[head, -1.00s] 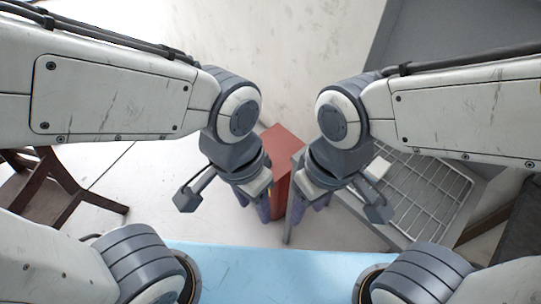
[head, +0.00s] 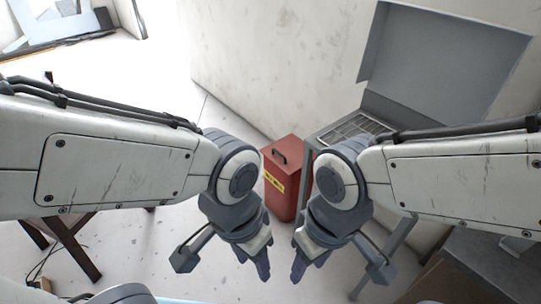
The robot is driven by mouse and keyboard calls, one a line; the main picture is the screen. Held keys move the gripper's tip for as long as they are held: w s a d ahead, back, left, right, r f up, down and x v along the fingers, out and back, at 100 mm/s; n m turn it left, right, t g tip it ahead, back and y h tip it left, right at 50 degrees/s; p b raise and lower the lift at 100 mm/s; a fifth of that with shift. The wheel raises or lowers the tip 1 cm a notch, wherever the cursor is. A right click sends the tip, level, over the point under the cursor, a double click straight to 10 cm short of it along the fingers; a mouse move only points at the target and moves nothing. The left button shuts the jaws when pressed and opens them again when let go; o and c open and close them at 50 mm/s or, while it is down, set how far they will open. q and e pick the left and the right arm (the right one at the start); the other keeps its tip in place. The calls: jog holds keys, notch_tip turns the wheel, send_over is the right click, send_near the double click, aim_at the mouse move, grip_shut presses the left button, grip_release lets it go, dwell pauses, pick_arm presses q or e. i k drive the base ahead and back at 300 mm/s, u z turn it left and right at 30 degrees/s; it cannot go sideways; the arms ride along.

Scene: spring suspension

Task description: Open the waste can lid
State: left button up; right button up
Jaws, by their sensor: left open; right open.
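The waste can (head: 282,194) is a red box with a yellow label on its front. Its lid (head: 282,150) is shut and has a dark handle (head: 279,156) on top. It stands on the floor beyond my grippers, against a metal stand on its right. My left gripper (head: 262,272) points down in front of the can, apart from it, empty and open. My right gripper (head: 298,274) also points down, to the right of the left one, empty and open.
A grey metal stand with a wire rack (head: 352,130) and a raised panel (head: 440,70) is right of the can, by the wall (head: 270,60). A dark wooden stool (head: 65,245) stands at lower left. The floor (head: 165,90) left of the can is clear.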

aim_at(286, 153)
jog(key=u, duration=0.65)
jog(key=i, duration=1.35)
jog(key=z, duration=0.4)
jog(key=i, duration=0.7)
jog(key=z, duration=0.6)
